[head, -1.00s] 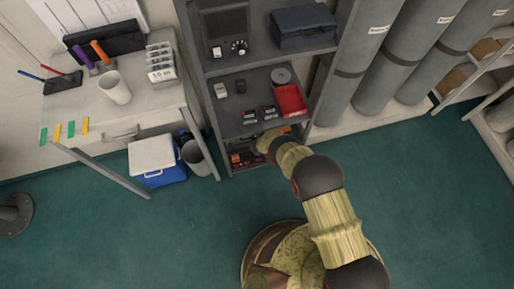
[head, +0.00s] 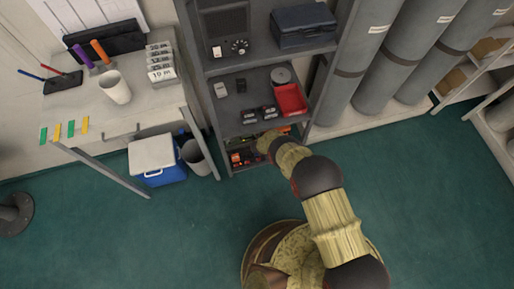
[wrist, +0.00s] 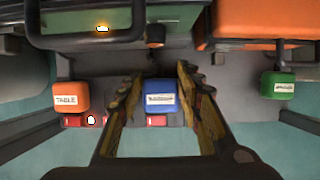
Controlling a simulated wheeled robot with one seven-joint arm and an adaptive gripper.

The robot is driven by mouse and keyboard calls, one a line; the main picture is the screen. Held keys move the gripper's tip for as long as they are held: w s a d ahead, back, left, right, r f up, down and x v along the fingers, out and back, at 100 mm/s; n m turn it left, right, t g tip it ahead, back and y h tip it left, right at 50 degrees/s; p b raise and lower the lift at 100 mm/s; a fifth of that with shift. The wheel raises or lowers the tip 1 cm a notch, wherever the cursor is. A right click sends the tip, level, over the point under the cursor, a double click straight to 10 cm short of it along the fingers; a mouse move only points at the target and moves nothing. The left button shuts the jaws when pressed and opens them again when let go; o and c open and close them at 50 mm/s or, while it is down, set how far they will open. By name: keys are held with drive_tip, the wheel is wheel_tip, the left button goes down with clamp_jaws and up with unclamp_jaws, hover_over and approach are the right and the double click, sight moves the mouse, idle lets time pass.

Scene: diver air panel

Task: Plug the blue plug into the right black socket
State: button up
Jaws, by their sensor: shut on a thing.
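The blue plug (wrist: 160,92), with a white label, sits between the two fingers of my gripper (wrist: 157,78) in the wrist view. The gripper is shut on it. An orange plug (wrist: 69,97) marked TABLE is to its left and a green plug (wrist: 277,85) to its right. Red pieces (wrist: 157,120) show on the strip below the plugs. I cannot make out the right black socket. In the head view my arm reaches into the low shelf, and its end hides the plug.
A large orange case (wrist: 262,20) and a dark handle-like bar (wrist: 100,40) are close above the plugs in the wrist view. The grey shelf unit (head: 228,130) has a red tray (head: 291,99) above. A blue cooler (head: 158,160) and a bin (head: 196,156) stand left of it.

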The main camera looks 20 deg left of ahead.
drive_tip(key=shift+f, duration=0.45)
idle(1.1)
drive_tip(key=o, duration=1.3)
drive_tip(key=shift+o, duration=0.3)
drive_tip(key=v, duration=1.2)
